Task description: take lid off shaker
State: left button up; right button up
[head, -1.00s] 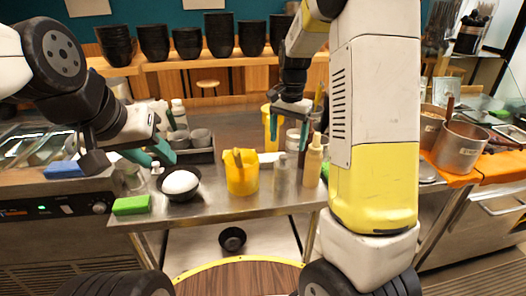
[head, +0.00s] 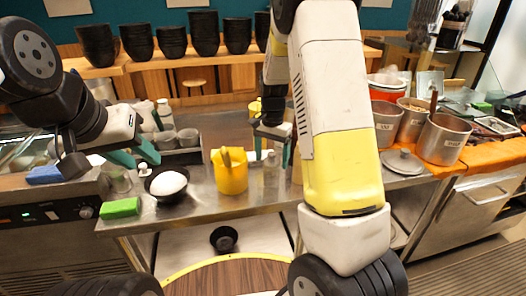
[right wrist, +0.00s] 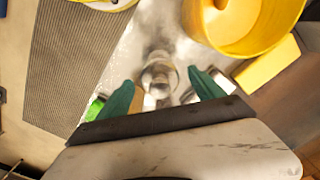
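A clear shaker (head: 271,172) stands on the steel counter, right of the yellow tub, in the head view. Its outline is faint, and I cannot make out its lid separately. My right gripper (head: 272,146) is open just above it, fingers pointing down. In the right wrist view, a clear round object (right wrist: 160,76), apparently the shaker, shows in the gap between the spread green fingers of this gripper (right wrist: 161,92). I see no grip on it. My left gripper (head: 135,156) is open and empty over the left of the counter, behind the black bowl.
A yellow tub (head: 230,180), a black bowl (head: 156,190) holding a white round thing, and a green sponge (head: 120,208) stand left of the shaker. My right arm hides the counter right of the shaker. Metal pots (head: 443,140) stand at far right.

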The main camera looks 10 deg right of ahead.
aim_at(272, 154)
jog(key=c, duration=0.8)
jog(key=shift+r, duration=0.45)
jog(key=r, duration=0.3)
jog(key=shift+s, duration=0.2)
jog(key=s, duration=0.5)
jog(key=s+a, duration=0.1)
jog(key=s, duration=0.4)
jog(key=s+r, duration=0.1)
jog(key=s, duration=0.4)
jog(key=shift+s+a, duration=0.3)
jog(key=shift+a, duration=0.1)
